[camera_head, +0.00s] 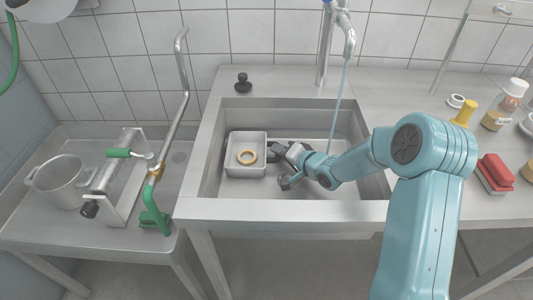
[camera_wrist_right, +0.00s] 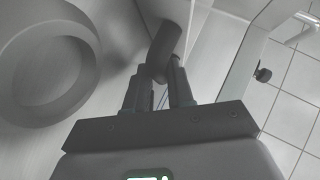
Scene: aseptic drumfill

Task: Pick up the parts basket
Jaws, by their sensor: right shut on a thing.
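My right gripper (camera_head: 274,154) reaches in from the right and is shut at the basket's right side. In the right wrist view, the fingers of my right gripper (camera_wrist_right: 160,82) close on a dark rounded grip (camera_wrist_right: 166,45) at the basket's wall. The ring looms large and grey there (camera_wrist_right: 48,62). I cannot tell whether the basket touches the basin floor. My left gripper is not in view.
The steel sink (camera_head: 210,170) has raised walls around the basket. A tap stream (camera_head: 338,110) falls right of it. A black knob (camera_head: 243,82) stands on the back ledge. A pot (camera_head: 58,182) stands left; a red sponge (camera_head: 497,170) lies right.

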